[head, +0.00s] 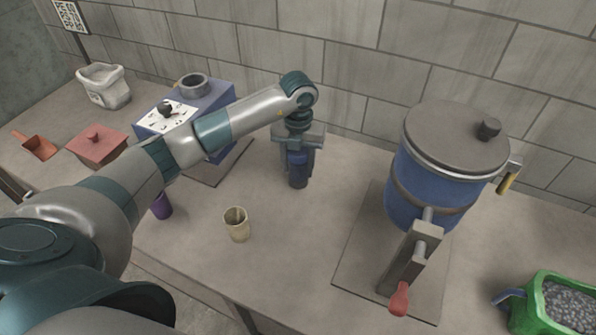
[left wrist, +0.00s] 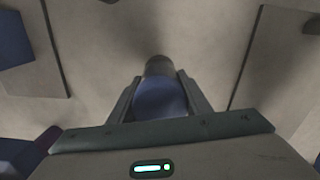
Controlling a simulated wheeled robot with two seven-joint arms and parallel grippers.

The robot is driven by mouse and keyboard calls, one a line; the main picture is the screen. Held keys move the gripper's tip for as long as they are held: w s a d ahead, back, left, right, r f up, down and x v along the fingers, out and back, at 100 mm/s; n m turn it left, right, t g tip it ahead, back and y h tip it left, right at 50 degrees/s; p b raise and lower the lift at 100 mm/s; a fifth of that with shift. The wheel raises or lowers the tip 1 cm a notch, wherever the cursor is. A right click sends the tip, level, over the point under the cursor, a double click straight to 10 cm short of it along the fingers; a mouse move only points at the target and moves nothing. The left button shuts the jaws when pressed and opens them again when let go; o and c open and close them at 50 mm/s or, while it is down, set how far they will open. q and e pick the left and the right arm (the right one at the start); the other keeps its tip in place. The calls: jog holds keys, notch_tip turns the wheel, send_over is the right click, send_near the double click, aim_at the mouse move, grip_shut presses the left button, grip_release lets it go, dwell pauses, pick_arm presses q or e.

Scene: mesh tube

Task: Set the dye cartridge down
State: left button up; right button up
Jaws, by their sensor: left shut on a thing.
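The dye cartridge is a dark blue cylinder (head: 298,174) in the head view, upright between the fingers of my left gripper (head: 297,158). Its lower end shows below the fingertips, over or on the table; I cannot tell whether it touches. In the left wrist view the blue cartridge (left wrist: 160,98) sits between the two fingers, with a dark grey end pointing away. My left gripper (left wrist: 158,92) is shut on it. My right gripper is in neither view.
A beige cup (head: 237,225) and a purple cup (head: 161,206) stand to the left on the table (head: 285,265). A blue drum with a crank (head: 425,185) stands right on a plate. A blue box (head: 215,97) is behind left. A green gravel tub (head: 540,310) is at lower right.

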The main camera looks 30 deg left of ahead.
aim_at(298, 175)
pick_arm(q)
jog(key=shift+w+a+f, duration=0.1)
jog(key=shift+w, duration=0.05)
jog(key=shift+f+p, duration=0.3)
jog(key=shift+f, duration=0.05)
notch_tip(298, 175, down, 3)
jog(key=shift+r+p, duration=0.15)
jog(key=shift+p, duration=0.6)
jog(key=shift+f, duration=0.25)
jog(key=shift+f, duration=0.15)
jog(key=o, duration=1.2)
jog(key=shift+c, duration=0.2)
